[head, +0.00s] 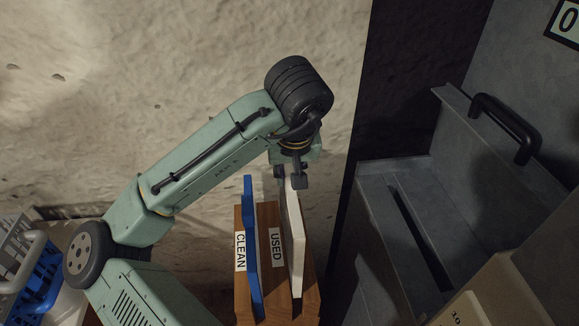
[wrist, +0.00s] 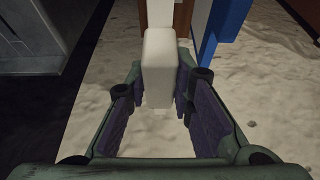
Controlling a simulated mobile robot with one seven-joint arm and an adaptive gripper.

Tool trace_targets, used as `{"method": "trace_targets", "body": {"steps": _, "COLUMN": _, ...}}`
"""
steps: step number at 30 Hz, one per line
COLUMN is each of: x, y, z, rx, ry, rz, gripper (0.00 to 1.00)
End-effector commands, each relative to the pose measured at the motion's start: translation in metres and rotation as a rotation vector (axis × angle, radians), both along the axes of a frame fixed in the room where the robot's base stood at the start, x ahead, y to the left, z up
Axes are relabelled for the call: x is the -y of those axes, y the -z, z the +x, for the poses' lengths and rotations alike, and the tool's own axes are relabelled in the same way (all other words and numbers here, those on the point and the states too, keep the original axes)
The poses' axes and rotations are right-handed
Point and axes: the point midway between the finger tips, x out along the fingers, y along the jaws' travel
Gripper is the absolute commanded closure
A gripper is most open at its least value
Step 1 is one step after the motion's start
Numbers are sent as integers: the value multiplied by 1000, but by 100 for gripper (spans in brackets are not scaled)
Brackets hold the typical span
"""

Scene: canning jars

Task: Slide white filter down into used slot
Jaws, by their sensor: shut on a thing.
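The white filter (head: 294,245) is a thin upright panel at the right part of the wooden rack (head: 268,216), just right of the USED label (head: 277,247). My gripper (head: 292,182) is at its upper far end, shut on it. In the wrist view the white filter's end (wrist: 158,65) is between the fingers of my gripper (wrist: 160,88). I cannot tell how deep the white filter sits in the used slot.
A grey metal housing (head: 375,222) with a long dark slot and a panel with a black handle (head: 505,128) stands to the right. A cardboard box (head: 495,292) is at lower right. White and blue baskets (head: 38,275) are at lower left. A rough wall is behind.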

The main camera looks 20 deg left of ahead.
Motion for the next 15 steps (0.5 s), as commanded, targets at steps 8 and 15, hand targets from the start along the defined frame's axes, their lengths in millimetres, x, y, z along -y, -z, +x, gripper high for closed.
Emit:
{"method": "trace_targets", "body": {"steps": 8, "x": 0, "y": 13, "z": 0, "rx": -1, "ry": 0, "rz": -1, "gripper": 100}}
{"method": "trace_targets", "body": {"steps": 15, "x": 0, "y": 20, "z": 0, "rx": 0, "ry": 0, "rz": 0, "gripper": 100}}
